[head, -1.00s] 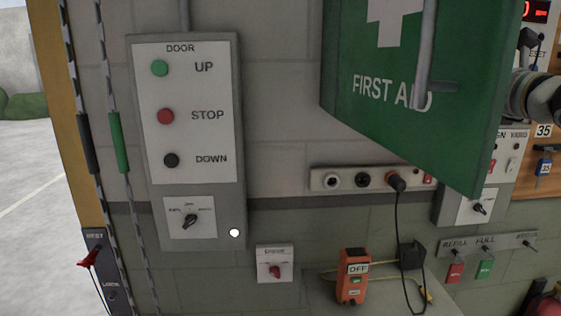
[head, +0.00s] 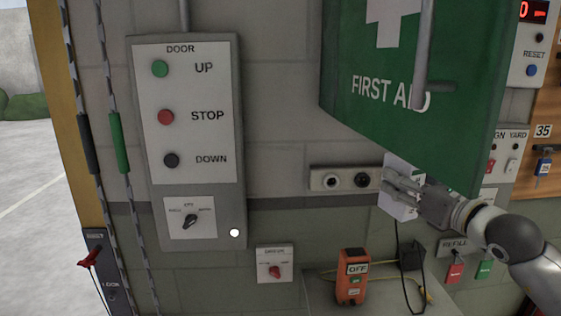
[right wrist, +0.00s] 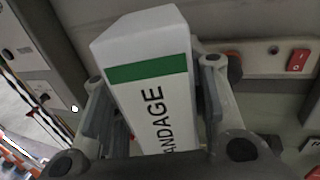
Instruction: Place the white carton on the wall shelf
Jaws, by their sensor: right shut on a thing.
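The white carton (head: 401,212) is in front of the wall, just below the green first aid cabinet. In the right wrist view, the carton (right wrist: 155,105) shows a green band and the letters "ANDAGE". My right gripper (head: 400,187) is shut on it, with a finger on each side in the wrist view. A pale shelf-like surface (head: 325,298) juts out at the bottom of the head view, below and to the left of the carton. Its near part is cut off by the frame. My left gripper is not in view.
The first aid cabinet (head: 400,95) hangs close above my right gripper. A socket strip (head: 345,179) is on the wall behind the carton. An orange remote (head: 351,276), a black plug (head: 411,255) and cords occupy the shelf-like surface. A door control panel (head: 190,130) is at left.

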